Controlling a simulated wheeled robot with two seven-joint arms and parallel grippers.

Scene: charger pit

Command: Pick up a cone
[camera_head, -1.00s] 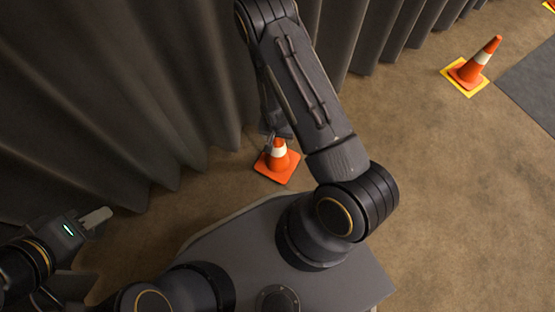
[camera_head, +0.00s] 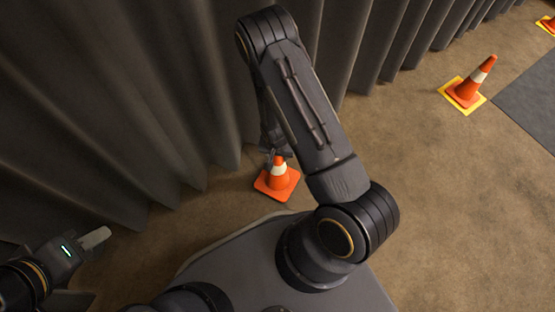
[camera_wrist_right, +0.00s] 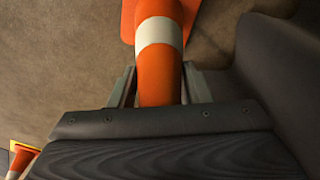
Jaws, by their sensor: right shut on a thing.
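An orange cone (camera_head: 277,181) with a white band and a square orange base stands close to the dark curtain in the head view. My right gripper (camera_head: 276,156), partly hidden behind its own arm, is at the cone's top. In the right wrist view, the gripper's two fingers (camera_wrist_right: 160,90) are shut on the cone (camera_wrist_right: 158,35), one on each side below the white band as pictured. I cannot tell whether the base touches the floor. My left gripper (camera_head: 93,239) is at the lower left, away from the cone, its finger gap not clear.
Another orange cone (camera_head: 469,88) stands on a yellow square at the right. Part of a further one (camera_head: 547,24) shows at the top right corner. The grey curtain (camera_head: 110,110) runs along the left and back. Brown floor (camera_head: 440,190) is open at the right.

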